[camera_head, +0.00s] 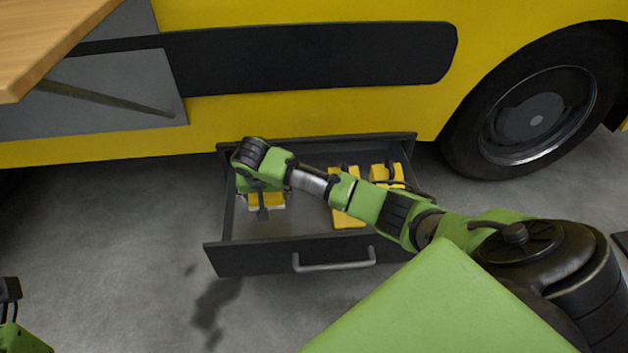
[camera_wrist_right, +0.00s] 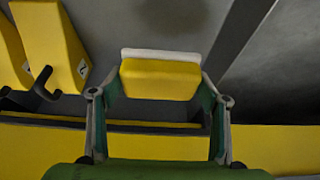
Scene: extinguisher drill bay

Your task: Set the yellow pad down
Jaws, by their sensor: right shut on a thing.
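The yellow pad (camera_head: 276,199) has a pale layer along one side. In the head view it is at the left end of the open drawer (camera_head: 236,262), partly hidden by my gripper. My right gripper (camera_head: 262,203) reaches down into the drawer and is shut on the pad. In the right wrist view the pad (camera_wrist_right: 160,79) sits between the two fingers, pale side away from the palm. I cannot tell if it touches the drawer floor. A part of my left arm (camera_head: 12,310) shows at the lower left edge; its jaws cannot be made out.
Yellow blocks (camera_head: 347,216) with dark handles lie in the drawer's right part, partly behind my right arm. The drawer is under a yellow vehicle (camera_head: 300,110) with a black wheel (camera_head: 535,110) at right. A wooden tabletop (camera_head: 45,35) juts in at upper left.

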